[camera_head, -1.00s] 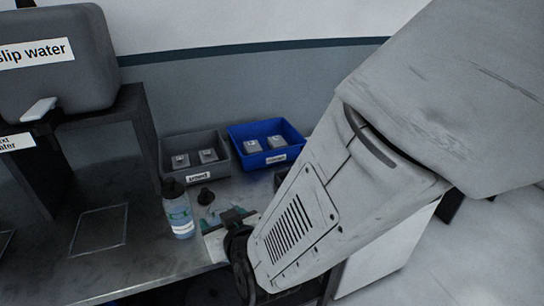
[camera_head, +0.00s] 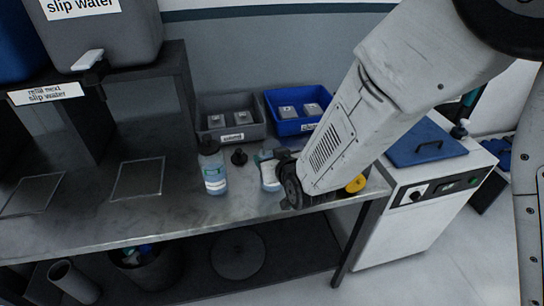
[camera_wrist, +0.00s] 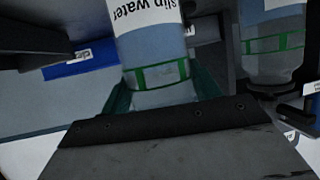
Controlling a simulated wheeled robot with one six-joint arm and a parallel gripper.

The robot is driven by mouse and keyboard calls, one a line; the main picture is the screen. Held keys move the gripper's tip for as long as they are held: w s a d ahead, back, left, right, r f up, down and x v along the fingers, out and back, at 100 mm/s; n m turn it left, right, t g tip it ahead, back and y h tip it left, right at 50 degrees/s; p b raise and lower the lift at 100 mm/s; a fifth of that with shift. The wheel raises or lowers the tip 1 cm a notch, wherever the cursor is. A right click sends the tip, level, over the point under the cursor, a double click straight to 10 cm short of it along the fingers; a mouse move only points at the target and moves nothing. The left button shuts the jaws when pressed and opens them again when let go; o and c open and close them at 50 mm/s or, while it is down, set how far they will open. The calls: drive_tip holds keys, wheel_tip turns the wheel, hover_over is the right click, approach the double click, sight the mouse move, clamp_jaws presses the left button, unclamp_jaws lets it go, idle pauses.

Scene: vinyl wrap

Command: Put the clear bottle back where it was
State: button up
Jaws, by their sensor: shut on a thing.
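My gripper (camera_head: 280,166) is shut on a clear bottle (camera_head: 269,175) with a white label and green band, near the front of the metal bench. In the wrist view the held bottle (camera_wrist: 158,55) fills the middle between my jaws, and its label reads "slip water". The head view does not clearly show whether its base touches the bench. A similar clear bottle (camera_head: 214,176) stands upright on the bench to the left, apart from it. It also shows at the right of the wrist view (camera_wrist: 273,62).
A small black cap-like piece (camera_head: 239,157) stands between the bottles. A grey bin (camera_head: 234,135) and a blue bin (camera_head: 297,127) sit behind. A grey slip-water tank (camera_head: 110,35) is on a stand at left. A yellow round thing (camera_head: 356,184) lies near the bench's right end.

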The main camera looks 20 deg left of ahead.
drive_tip(key=shift+f, duration=0.15)
drive_tip(key=o, duration=1.3)
